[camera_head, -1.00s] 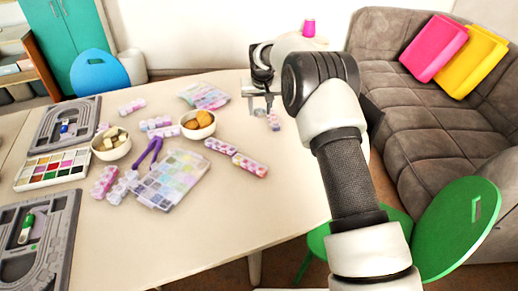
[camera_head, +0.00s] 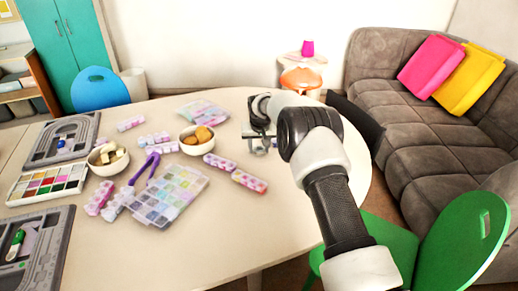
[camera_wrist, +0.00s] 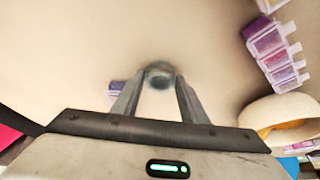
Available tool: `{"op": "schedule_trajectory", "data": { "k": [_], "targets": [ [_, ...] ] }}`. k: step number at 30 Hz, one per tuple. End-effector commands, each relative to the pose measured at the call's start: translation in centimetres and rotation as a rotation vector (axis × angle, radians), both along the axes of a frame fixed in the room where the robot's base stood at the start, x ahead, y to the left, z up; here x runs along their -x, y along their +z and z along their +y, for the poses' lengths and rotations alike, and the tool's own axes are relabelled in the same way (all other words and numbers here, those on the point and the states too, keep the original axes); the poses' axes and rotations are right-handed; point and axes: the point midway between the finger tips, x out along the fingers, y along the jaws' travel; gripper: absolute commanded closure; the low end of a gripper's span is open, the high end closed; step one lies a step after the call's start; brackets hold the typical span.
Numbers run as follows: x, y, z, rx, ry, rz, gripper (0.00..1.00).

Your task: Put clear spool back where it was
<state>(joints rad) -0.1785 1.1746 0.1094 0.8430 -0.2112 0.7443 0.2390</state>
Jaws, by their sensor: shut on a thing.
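My gripper (camera_head: 262,148) is over the right part of the white table, low above its top. In the wrist view my gripper (camera_wrist: 159,82) is shut on a small round, dark bluish-grey see-through piece (camera_wrist: 158,72), which looks like the clear spool. It sits between the two fingertips. In the head view the spool is too small and too covered by the fingers to make out. I cannot tell whether it touches the table. A small purple piece (camera_wrist: 117,88) lies beside the left finger, partly hidden by it.
A long pink-and-purple pill box (camera_head: 249,181) lies left of my gripper. A bowl of orange-brown pieces (camera_head: 197,139) and a clear compartment box (camera_head: 168,193) are further left. Grey bead boards (camera_head: 62,138) stand at the far left. The table's right side is mostly bare.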

Motion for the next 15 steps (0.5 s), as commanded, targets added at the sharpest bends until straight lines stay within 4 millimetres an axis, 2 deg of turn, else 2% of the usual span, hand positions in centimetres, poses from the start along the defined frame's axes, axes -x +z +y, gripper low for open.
{"op": "schedule_trajectory", "data": {
  "k": [9,10,13,15],
  "targets": [
    [-0.02,-0.36,-0.01,0.000,0.000,-0.001,0.85],
    [-0.03,-0.24,-0.01,0.000,0.000,-0.001,0.57],
    [-0.02,-0.20,0.00,0.000,0.000,-0.001,0.42],
    [-0.02,-0.20,0.00,0.000,0.000,-0.001,0.42]
  ]
}}
